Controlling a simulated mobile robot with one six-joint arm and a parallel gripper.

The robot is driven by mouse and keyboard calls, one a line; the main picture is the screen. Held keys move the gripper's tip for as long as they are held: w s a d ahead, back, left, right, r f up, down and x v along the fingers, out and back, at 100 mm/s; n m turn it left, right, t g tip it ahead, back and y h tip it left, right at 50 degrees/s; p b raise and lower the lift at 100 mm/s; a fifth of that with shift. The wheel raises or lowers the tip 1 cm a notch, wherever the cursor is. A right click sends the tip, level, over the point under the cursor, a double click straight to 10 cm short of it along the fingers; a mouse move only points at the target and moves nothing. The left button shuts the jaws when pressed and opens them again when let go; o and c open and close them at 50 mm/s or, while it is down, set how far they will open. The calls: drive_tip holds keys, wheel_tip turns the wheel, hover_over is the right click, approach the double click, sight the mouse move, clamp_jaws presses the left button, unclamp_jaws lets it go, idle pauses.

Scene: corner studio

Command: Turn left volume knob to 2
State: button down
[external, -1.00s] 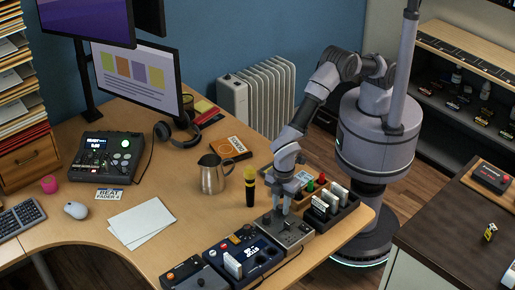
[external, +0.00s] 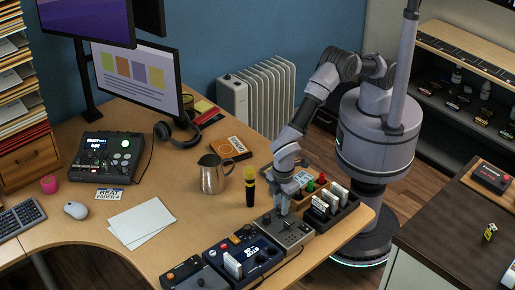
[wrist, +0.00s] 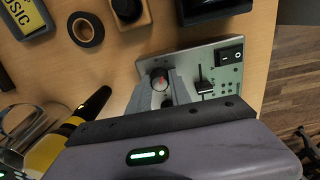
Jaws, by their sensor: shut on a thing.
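A grey control box (external: 293,236) sits at the front right edge of the wooden desk. In the wrist view, its light metal panel (wrist: 188,58) carries a small round knob (wrist: 160,80) with a red mark. My gripper (wrist: 162,90) is over the panel, its two fingers closed on either side of this knob. In the external view, my gripper (external: 281,210) reaches straight down onto the box and hides the knob.
A slider (wrist: 204,85) and a black rocker switch (wrist: 231,51) are to the knob's right. A yellow-and-black microphone (external: 250,186) and a metal pitcher (external: 212,175) stand left of my gripper. An organizer (external: 330,208) stands to the right, and a dark blue device (external: 243,255) lies in front.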

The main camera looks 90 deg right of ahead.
drive_tip(key=c, duration=1.2)
unclamp_jaws()
drive_tip(key=shift+o, duration=0.2)
wheel_tip(320, 180, up, 18)
drive_tip(key=p, duration=0.5)
drive_tip(key=shift+a+f+p, duration=0.15)
drive_tip(key=shift+f+p, duration=0.1)
drive_tip(key=shift+p, duration=0.15)
drive_tip(key=shift+s, duration=0.1)
drive_tip(key=d+r+m+t+y+b, duration=0.1)
drive_tip(key=d+r+m, duration=0.1)
drive_tip(key=d+r, duration=0.55)
drive_tip(key=w+d+r+m+y, duration=0.1)
drive_tip(key=d+r+m, duration=0.25)
drive_tip(key=d, duration=0.65)
drive_tip(key=d+r+m+t+b, duration=0.1)
drive_tip(key=d+r, duration=0.5)
drive_tip(key=d, duration=0.3)
drive_tip(key=s+d+f+m+t+b, duration=0.1)
drive_tip(key=s+d+m+t, duration=0.2)
drive_tip(key=s+d, duration=1.1)
drive_tip(key=m, duration=0.3)
drive_tip(key=shift+m+t, duration=0.3)
drive_tip(key=shift+m, duration=0.05)
